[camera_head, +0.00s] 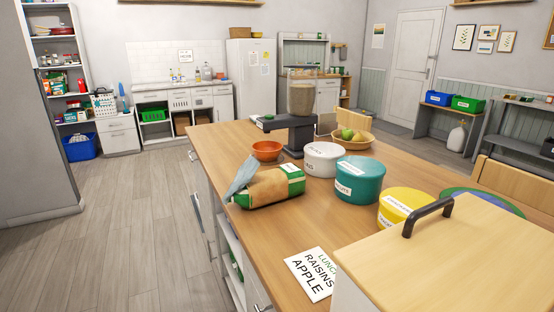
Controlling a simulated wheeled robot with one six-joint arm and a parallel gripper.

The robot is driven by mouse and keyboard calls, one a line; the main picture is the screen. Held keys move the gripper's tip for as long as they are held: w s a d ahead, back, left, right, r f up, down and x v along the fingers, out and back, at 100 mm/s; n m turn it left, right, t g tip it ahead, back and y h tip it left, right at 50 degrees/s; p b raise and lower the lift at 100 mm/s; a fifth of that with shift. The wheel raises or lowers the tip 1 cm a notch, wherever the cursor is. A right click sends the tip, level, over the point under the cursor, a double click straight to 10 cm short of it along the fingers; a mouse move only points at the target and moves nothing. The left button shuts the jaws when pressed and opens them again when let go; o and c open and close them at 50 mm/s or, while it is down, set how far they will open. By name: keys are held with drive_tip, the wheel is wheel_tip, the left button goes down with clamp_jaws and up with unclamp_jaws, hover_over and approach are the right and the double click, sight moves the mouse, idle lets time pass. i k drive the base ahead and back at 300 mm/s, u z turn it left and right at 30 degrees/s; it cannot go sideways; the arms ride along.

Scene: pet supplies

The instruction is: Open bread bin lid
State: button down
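The bread bin (352,292) stands at the lower right, close to the camera, on the wooden counter. Its body is white and is cut off by the bottom edge of the picture. Its light wooden lid (470,250) lies flat on top and looks closed. A dark arched handle (428,215) stands up near the lid's far left corner. The lid's right and near parts run out of the picture. My gripper is not in view, and nothing is seen touching the handle.
A lunch card (312,273) lies left of the bin. A grain dispenser (300,100) rises behind. Grey floor (110,240) left of the counter (235,145) is clear.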

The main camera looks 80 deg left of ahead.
sight(465, 252)
drive_tip(key=i, duration=3)
drive_tip(key=u, duration=3)
drive_tip(key=i, duration=0.35)
drive_tip(key=u, duration=0.15)
